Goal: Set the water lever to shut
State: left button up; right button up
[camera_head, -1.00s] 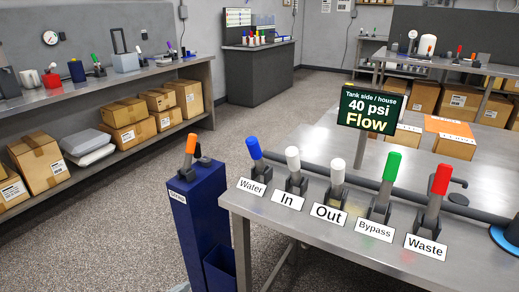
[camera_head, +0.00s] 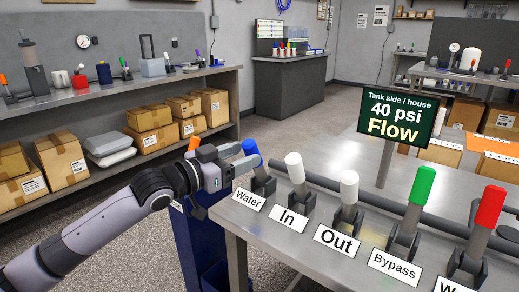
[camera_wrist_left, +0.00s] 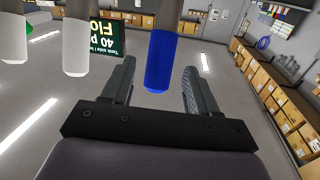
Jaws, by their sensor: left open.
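The water lever has a blue handle (camera_head: 252,150) and stands at the left end of the lever row, behind its "Water" label (camera_head: 248,201). It leans up and to the left. My left gripper (camera_head: 238,167) is open beside the blue handle, coming from the left. In the left wrist view the blue handle (camera_wrist_left: 160,60) lies between the two spread fingers (camera_wrist_left: 160,82), with gaps on both sides. A sign (camera_head: 396,114) reads "40 psi Flow". My right gripper is not in view.
The white In lever (camera_head: 295,167) stands close to the right of the water lever. Then come the white Out (camera_head: 349,187), green Bypass (camera_head: 421,186) and red Waste (camera_head: 490,207) levers. A blue stand with an orange-tipped handle (camera_head: 194,142) is behind my left forearm.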

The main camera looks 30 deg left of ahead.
pick_arm(q)
jog(key=shift+x, duration=2.7)
jog(key=shift+p, duration=0.35)
grip_shut()
